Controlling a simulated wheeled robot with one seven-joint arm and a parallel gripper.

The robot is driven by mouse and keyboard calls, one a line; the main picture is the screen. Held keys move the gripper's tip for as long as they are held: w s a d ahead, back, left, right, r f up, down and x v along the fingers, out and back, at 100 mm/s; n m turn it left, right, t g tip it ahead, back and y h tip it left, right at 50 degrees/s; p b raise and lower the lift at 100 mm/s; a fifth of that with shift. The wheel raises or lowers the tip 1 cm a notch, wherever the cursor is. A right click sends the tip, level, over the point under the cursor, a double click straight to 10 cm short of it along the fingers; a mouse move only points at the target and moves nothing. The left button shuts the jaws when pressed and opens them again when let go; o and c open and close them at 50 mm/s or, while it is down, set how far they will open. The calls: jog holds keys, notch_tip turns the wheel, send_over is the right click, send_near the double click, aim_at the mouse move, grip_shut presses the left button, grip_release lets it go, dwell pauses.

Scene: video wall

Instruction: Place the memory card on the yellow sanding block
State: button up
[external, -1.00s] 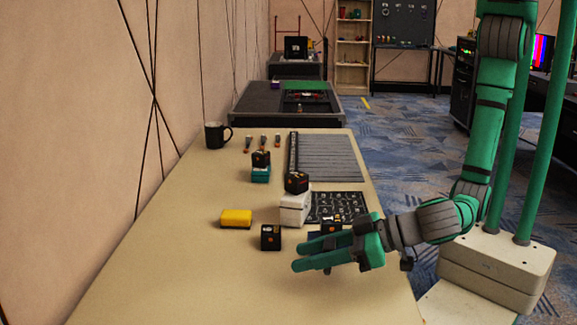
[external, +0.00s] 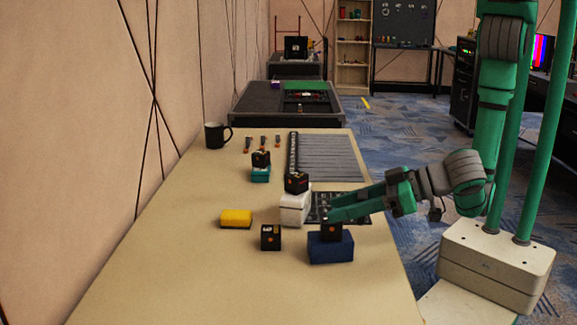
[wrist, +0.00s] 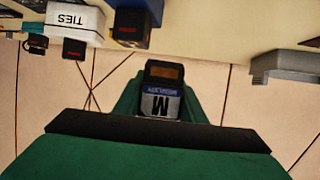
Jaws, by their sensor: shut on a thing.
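The memory card (wrist: 161,92), dark with a tan window and a label bearing a large M, stands between my gripper's green fingers in the wrist view. My gripper (external: 332,213) is shut on it. In the external view the fingers point left above the black patterned mat, behind the blue block, and the card cannot be made out there. The yellow sanding block (external: 236,219) lies on the table to the left of my gripper, with nothing on top. It is not seen in the wrist view.
A blue block (external: 330,250), a white box (external: 294,209) and a teal block (external: 260,175) each carry a black cube. Another black cube (external: 271,237) stands between the yellow and blue blocks. A mug (external: 214,135) stands farther back. The table's front left is clear.

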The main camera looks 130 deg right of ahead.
jog(key=s+d+r+m+g+h, duration=0.1)
jog(key=s+d+r, duration=0.15)
jog(key=d, duration=1.05)
jog(key=s+d+r+m+g, duration=0.1)
jog(key=s+d, duration=0.2)
jog(key=d, duration=1.1)
send_over(224, 211)
jog(key=f, duration=0.6)
jog(key=s+f, duration=0.1)
jog(key=f, duration=0.2)
jog(key=shift+a, duration=0.15)
jog(key=shift+w+f+m, duration=0.25)
jog(key=shift+f+m, duration=0.05)
jog(key=shift+w+d+f+h, duration=0.1)
jog(key=shift+d+f+h, duration=0.05)
jog(key=shift+f, duration=0.7)
jog(key=shift+w+d+f+h, duration=0.1)
jog(key=shift+f+h, duration=0.05)
jog(key=shift+f, duration=0.65)
jog(key=shift+f, duration=0.2)
jog(key=o, duration=1)
jog(key=shift+o, duration=0.2)
